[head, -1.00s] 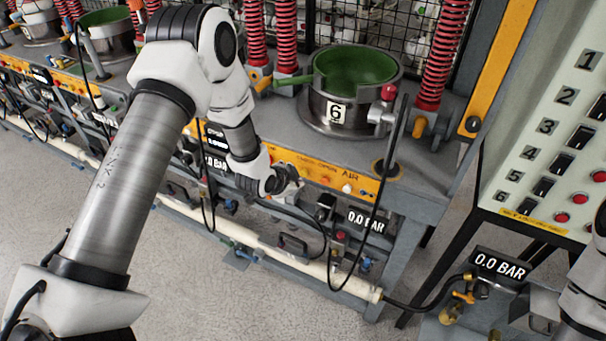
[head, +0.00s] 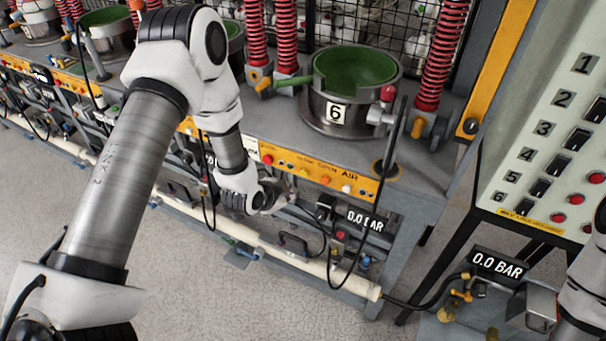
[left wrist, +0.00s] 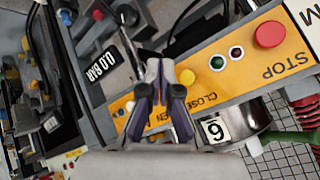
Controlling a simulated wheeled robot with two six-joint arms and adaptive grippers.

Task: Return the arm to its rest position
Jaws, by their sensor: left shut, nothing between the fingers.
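My left arm reaches in from the left in the head view, with its elbow bent and its forearm pointing down. My left gripper (head: 283,196) hangs in front of the press bench, below the yellow control strip (head: 330,177). In the left wrist view my left gripper (left wrist: 155,64) shows its fingers shut together with nothing between them. The strip (left wrist: 215,66) lies behind them there, with a red STOP button (left wrist: 269,34). Part of my right arm shows at the right edge of the head view; its gripper is out of the picture.
A steel pot numbered 6 (head: 337,113) with a green inside stands on the bench between red springs (head: 436,60). A switch cabinet (head: 550,130) stands at the right. A black hose (head: 372,225) hangs in front of the bench. The floor (head: 200,290) at lower left is clear.

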